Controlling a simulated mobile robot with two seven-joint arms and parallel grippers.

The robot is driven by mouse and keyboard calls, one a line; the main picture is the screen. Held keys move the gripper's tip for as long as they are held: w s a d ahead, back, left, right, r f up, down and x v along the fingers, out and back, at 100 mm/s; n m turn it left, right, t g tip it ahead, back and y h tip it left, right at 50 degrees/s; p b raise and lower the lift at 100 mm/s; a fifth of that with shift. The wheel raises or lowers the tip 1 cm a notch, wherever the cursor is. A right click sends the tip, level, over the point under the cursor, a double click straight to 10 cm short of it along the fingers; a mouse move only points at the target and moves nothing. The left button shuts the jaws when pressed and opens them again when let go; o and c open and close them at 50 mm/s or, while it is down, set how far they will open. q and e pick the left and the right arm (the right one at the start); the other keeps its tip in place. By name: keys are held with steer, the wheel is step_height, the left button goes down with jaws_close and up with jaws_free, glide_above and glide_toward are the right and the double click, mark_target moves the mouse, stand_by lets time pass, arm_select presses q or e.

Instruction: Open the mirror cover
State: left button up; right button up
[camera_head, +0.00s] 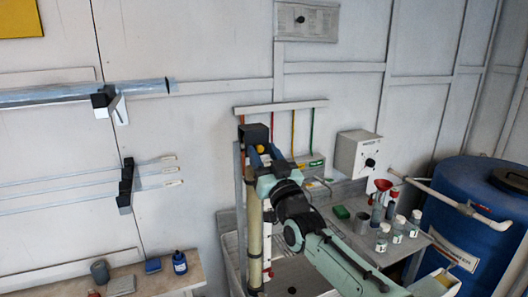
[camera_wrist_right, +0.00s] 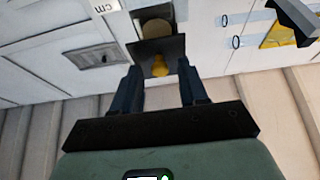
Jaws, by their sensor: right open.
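A dark square cover (camera_head: 250,131) with a yellow knob (camera_head: 259,148) sits at the top of the upright tan tube (camera_head: 254,235) in the head view. In the right wrist view the dark cover (camera_wrist_right: 172,45) and its yellow knob (camera_wrist_right: 160,66) show just beyond my fingertips. My right gripper (camera_head: 263,155) is open, with its blue fingers pointing at the knob. In the wrist view the knob appears between the two fingers of the right gripper (camera_wrist_right: 159,72); whether they touch it I cannot tell. A round tan disc (camera_wrist_right: 156,27) shows beyond the cover. My left gripper is not in view.
A grey control box (camera_head: 357,154) is on the wall right of the tube. A bench with several bottles (camera_head: 397,229) and a blue barrel (camera_head: 480,205) stand at the right. A shelf (camera_head: 150,280) is lower left. Wall-held rods (camera_head: 80,92) lie left.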

jaws_close()
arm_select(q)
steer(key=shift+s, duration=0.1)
arm_select(e)
steer(key=shift+s+d+r, duration=0.1)
steer(key=shift+s+r, duration=0.1)
steer(key=shift+r, duration=0.2)
